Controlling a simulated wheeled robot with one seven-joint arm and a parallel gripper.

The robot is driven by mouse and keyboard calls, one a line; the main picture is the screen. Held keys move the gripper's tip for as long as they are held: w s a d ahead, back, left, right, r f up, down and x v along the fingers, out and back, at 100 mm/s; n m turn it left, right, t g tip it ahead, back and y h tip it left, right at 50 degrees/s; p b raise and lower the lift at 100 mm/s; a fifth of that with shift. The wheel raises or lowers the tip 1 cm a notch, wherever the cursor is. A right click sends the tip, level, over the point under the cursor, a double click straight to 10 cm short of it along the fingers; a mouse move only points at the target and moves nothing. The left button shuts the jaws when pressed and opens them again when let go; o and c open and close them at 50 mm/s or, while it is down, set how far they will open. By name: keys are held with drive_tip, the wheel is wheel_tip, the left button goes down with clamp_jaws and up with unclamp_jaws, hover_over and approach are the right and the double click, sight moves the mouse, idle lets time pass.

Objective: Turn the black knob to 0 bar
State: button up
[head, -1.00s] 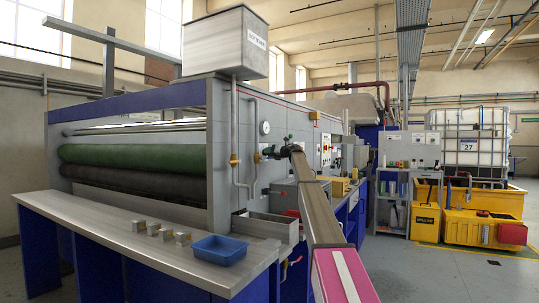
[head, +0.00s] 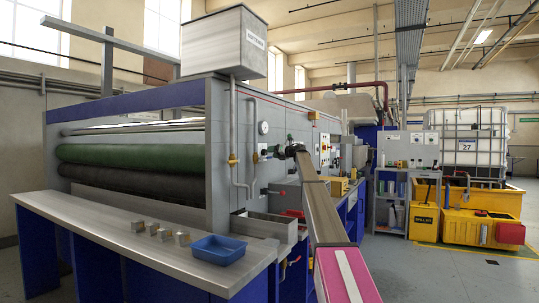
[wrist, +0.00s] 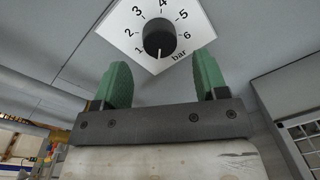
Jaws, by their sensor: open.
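The black knob (wrist: 159,38) sits on a white dial plate (wrist: 133,33) marked 1 to 6 and "bar" in the wrist view. A pale line on the knob points down, toward the gripper side, between the 1 and "bar". No 0 mark can be made out. My gripper (wrist: 161,60) is open, with green fingers below and to either side of the knob, and nothing is between them. In the head view my gripper (head: 284,150) is beside the grey machine panel, and the knob cannot be made out there.
A round gauge (head: 263,128) and pipes are on the panel near my gripper. A metal trough (head: 265,228) and a blue tray (head: 218,249) are below on the left. Yellow containers (head: 470,232) stand at the far right. The floor between is partly clear.

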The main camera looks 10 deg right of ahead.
drive_tip(key=v, duration=0.7)
drive_tip(key=shift+s+d, duration=0.1)
